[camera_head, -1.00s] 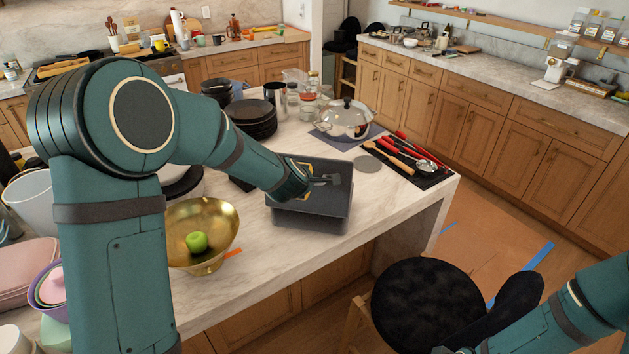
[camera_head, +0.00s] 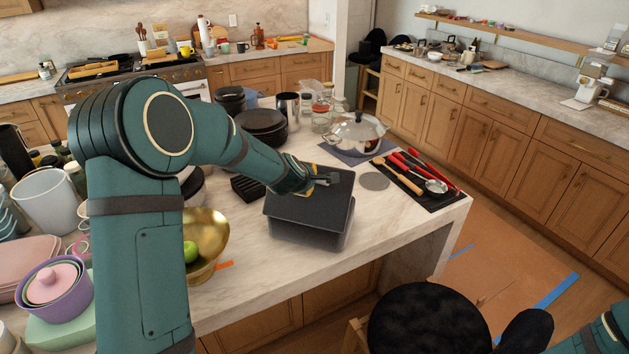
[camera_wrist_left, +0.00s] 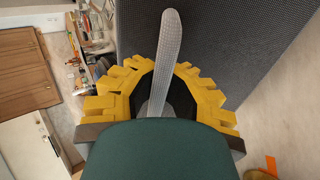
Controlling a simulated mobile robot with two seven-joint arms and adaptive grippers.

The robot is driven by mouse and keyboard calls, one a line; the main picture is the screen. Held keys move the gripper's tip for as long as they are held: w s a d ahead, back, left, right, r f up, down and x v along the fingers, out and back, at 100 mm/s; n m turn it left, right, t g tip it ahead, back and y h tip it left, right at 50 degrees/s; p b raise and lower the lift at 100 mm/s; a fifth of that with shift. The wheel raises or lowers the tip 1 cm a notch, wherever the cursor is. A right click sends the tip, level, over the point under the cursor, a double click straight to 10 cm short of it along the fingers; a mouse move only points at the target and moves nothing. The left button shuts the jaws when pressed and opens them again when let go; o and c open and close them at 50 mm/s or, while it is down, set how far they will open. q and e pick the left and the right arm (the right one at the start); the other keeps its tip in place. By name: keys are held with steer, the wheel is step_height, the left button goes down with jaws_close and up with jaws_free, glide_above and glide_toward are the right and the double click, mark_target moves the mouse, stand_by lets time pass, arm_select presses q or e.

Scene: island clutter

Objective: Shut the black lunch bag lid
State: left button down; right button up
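The black lunch bag (camera_head: 310,235) stands on the island counter in the head view. Its dark lid (camera_head: 305,213) lies nearly flat over the top; I cannot tell whether its rim is fully seated. My left gripper (camera_head: 322,180) is at the lid's far side, just above its surface. In the left wrist view, the yellow fingers (camera_wrist_left: 163,72) close in from both sides on a grey strap (camera_wrist_left: 170,40) that lies over the dark mesh lid (camera_wrist_left: 225,45). Where the strap joins the bag is hidden. My right gripper is out of view; only part of that arm shows at lower right.
A gold bowl (camera_head: 214,245) with a green apple (camera_head: 190,252) stands left of the bag. A lidded pot (camera_head: 356,133) is behind it, and utensils on a black mat (camera_head: 440,188) lie to the right. A black stool (camera_head: 425,310) stands in front.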

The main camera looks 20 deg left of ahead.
arm_select(q)
steer(key=c, duration=1.6)
jaws_free()
steer(key=shift+w, duration=0.1)
steer(key=o, duration=0.5)
steer(key=shift+d, duration=0.1)
steer(key=shift+o, duration=0.5)
steer(key=shift+a, duration=0.2)
steer(key=shift+s+d+r, duration=0.1)
steer(key=shift+s, duration=0.1)
steer(key=v, duration=1.1)
steer(key=shift+s+r, duration=0.25)
steer(key=shift+s, duration=0.05)
